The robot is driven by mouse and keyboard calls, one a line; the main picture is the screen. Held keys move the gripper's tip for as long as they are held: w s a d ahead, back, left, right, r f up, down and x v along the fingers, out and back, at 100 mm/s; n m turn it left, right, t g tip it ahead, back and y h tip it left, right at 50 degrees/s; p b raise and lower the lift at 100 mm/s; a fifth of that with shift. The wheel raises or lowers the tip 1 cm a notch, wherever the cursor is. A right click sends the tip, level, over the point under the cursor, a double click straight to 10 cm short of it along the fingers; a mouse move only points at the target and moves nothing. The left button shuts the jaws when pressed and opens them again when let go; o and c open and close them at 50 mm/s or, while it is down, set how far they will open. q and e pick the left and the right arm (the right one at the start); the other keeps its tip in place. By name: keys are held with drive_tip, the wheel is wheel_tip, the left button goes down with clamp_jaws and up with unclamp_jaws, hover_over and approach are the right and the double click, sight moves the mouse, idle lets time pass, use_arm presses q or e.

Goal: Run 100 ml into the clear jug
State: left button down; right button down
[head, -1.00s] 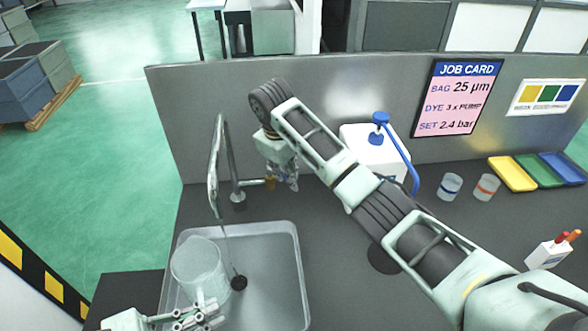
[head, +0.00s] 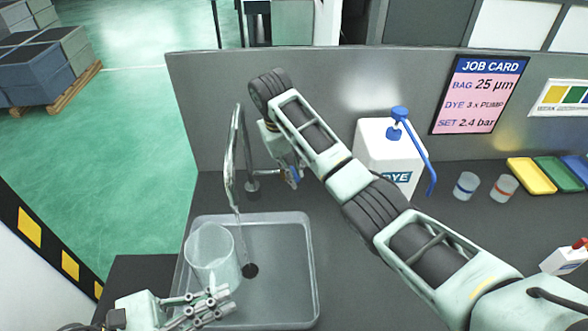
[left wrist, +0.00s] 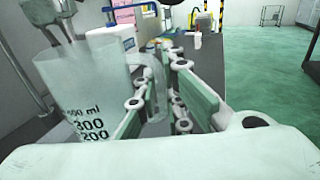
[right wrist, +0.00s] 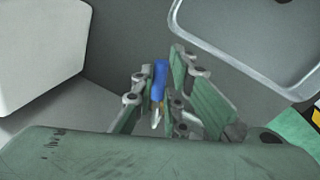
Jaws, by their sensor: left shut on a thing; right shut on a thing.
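The clear jug (head: 212,252) stands upright over the left side of the sink tray; it also shows in the left wrist view (left wrist: 88,85) with ml marks. I see no clear water level in it. My left gripper (head: 205,304) is shut on the jug's handle (left wrist: 158,88). The tap's spout (head: 234,150) arches down near the jug's right rim. A thin line drops from it towards the dark drain (head: 250,270); I cannot tell whether it enters the jug. My right gripper (head: 288,172) is shut on the tap's blue lever (right wrist: 159,82), partly hidden by its fingers.
The sink tray (head: 310,255) lies below the jug. A white dye container (head: 375,150) with a blue pump stands behind my right arm. Two small cups (head: 466,186) and coloured trays (head: 530,175) are at the right. A grey panel (head: 310,100) closes the back.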

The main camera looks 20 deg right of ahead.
sight(231, 268)
drive_tip(key=shift+w+r, duration=0.1)
drive_tip(key=shift+r, duration=0.05)
drive_tip(key=c, duration=1.8)
unclamp_jaws()
drive_tip(key=shift+o, duration=0.2)
wheel_tip(231, 268, up, 12)
drive_tip(key=a, duration=0.2)
drive_tip(key=shift+s+f, duration=0.2)
drive_tip(key=shift+a, duration=0.1)
use_arm(q)
drive_tip(key=w+d, duration=0.6)
drive_tip(key=shift+d, duration=0.1)
drive_tip(key=shift+s, duration=0.1)
